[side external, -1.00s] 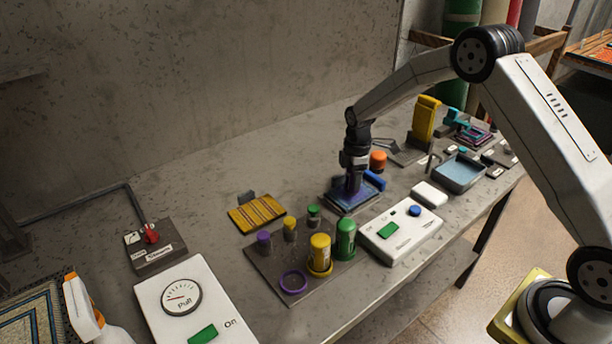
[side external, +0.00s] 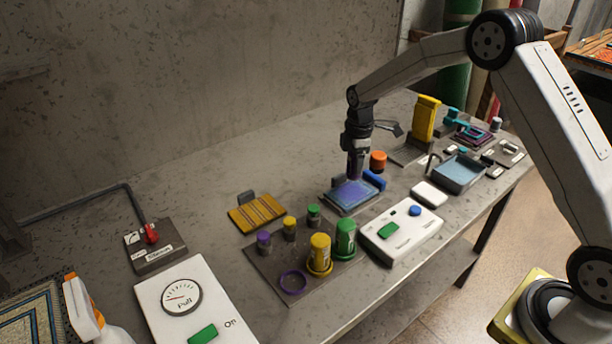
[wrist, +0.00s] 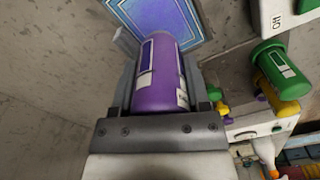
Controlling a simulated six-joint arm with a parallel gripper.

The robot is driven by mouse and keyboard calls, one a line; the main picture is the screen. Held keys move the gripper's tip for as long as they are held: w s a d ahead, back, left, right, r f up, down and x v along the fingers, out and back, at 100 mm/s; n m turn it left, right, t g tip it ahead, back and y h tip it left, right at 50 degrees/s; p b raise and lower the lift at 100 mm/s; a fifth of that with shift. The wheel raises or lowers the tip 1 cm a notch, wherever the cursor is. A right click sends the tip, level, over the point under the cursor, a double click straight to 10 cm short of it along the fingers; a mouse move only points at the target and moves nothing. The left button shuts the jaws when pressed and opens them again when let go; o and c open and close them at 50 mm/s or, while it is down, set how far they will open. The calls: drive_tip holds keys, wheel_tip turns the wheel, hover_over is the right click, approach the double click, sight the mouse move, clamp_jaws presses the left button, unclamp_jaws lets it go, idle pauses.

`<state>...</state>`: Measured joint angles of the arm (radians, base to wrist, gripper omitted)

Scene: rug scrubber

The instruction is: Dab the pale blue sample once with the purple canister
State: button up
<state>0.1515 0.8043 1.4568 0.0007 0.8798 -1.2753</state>
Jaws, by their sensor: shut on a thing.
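My gripper (side external: 357,148) is shut on the purple canister (side external: 356,166) and holds it upright at the far edge of the pale blue sample (side external: 350,194). The canister's lower end looks raised above the sample, though the exact gap is hard to judge. In the wrist view the canister (wrist: 163,75) fills the space between the jaws, with a pale label on its side. The sample (wrist: 150,22) shows beyond it, a bordered panel with a blue to purple surface. The purple ring (side external: 293,282) on the grey holder board is empty.
Green (side external: 345,240) and yellow (side external: 319,254) canisters stand on the holder board. A white box with a green button (side external: 401,232) is right of them. An orange knob (side external: 378,160) is close to my gripper.

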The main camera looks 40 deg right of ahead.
drive_tip(key=shift+r, duration=0.95)
